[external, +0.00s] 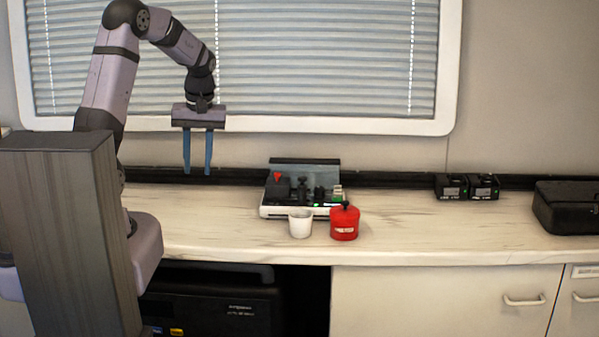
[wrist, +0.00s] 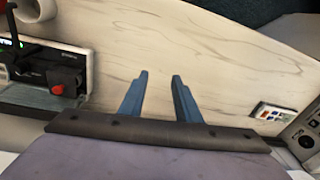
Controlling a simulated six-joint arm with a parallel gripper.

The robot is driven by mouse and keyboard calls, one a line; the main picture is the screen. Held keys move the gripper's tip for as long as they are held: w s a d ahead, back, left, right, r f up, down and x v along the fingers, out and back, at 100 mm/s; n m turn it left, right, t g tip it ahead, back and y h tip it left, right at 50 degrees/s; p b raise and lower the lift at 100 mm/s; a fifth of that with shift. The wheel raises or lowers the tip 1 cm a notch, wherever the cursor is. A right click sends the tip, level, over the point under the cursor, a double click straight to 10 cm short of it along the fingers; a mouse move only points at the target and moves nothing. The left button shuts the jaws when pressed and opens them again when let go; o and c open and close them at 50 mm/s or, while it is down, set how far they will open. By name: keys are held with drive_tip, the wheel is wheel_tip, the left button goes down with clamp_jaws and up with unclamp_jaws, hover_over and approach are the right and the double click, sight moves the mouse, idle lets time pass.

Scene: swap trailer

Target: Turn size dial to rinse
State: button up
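A small machine (external: 302,192) with a dark panel, knobs and green lights stands on the counter at the picture's middle. It also shows at the left edge of the wrist view (wrist: 66,68). A red knob or part (external: 278,176) sits at its left. Several dark knobs (external: 302,188) stand along its top; their labels are too small to read, so I cannot tell which is the size dial or where it points. My gripper (external: 197,172) hangs fingers down, left of the machine and above the counter. Its two blue fingers are apart with nothing between them.
A white cup (external: 300,223) and a red canister (external: 344,222) stand close in front of the machine. Black boxes (external: 467,187) and a dark case (external: 568,207) are on the right. A blind-covered window (external: 300,60) is behind.

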drive_tip(key=s+a+f, duration=0.2)
drive_tip(key=s+a, duration=0.4)
drive_tip(key=s, duration=0.2)
drive_tip(key=t, duration=0.4)
approach(319, 188)
drive_tip(key=shift+h, duration=0.3)
drive_tip(key=shift+a+p+x, duration=0.15)
drive_tip(key=shift+p+x, duration=0.25)
drive_tip(key=shift+x, duration=1.7)
drive_tip(key=shift+a+p+x, duration=0.15)
drive_tip(key=shift+p+x, duration=0.2)
drive_tip(key=shift+x, duration=1.8)
drive_tip(key=shift+w+r, duration=0.1)
drive_tip(key=shift+c, duration=0.2)
